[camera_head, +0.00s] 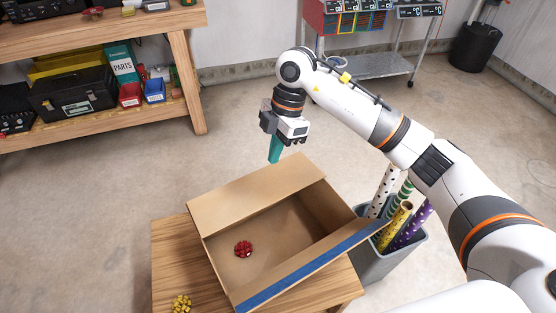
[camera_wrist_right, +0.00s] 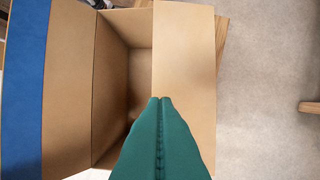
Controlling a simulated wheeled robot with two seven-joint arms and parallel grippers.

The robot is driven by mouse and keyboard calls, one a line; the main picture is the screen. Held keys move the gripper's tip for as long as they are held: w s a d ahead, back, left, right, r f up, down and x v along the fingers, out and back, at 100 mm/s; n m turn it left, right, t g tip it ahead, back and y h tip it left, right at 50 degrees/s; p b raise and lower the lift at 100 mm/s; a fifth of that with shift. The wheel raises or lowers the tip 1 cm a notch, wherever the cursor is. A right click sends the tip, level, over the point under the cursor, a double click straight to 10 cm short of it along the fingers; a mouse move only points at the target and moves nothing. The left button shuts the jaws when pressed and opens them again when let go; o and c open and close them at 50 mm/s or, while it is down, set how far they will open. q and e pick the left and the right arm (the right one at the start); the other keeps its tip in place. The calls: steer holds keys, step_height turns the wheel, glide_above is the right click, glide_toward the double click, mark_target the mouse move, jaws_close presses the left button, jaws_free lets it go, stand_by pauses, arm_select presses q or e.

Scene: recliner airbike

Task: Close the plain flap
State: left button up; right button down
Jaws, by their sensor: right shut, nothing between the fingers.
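An open cardboard box (camera_head: 315,212) sits on a small wooden table. Its plain flap (camera_head: 245,197) is along the far side, open, with the box's inside uncovered; its exact tilt is hard to tell. The plain flap is also on the right in the right wrist view (camera_wrist_right: 188,45). The opposite flap with a blue band (camera_head: 310,268) is open too, at the left in the wrist view (camera_wrist_right: 22,90). My right gripper (camera_head: 274,159) is shut and empty, its green fingers pointing down by the plain flap's far edge; contact cannot be told. My left gripper is not in view.
A red bow (camera_head: 243,249) lies inside the box, and a yellow bow (camera_head: 181,304) lies on the wooden table (camera_head: 172,252). A grey bin (camera_head: 378,265) with wrapping rolls stands right of the box. A workbench (camera_head: 190,70) stands far left. Floor behind the box is clear.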

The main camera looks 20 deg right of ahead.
steer(key=p, duration=0.2)
glide_toward(270, 203)
steer(key=f, duration=0.1)
steer(key=a+f, duration=0.1)
steer(key=f, duration=0.1)
steer(key=a+f, duration=0.1)
steer(key=shift+a+f, duration=0.25)
steer(key=shift+f, duration=0.8)
steer(key=shift+s+d+f, duration=0.1)
steer(key=shift+s+f, duration=0.15)
steer(key=shift+f, duration=0.3)
steer(key=shift+s+d+f, duration=0.1)
steer(key=shift+s+f, duration=0.1)
steer(key=shift+f, duration=0.35)
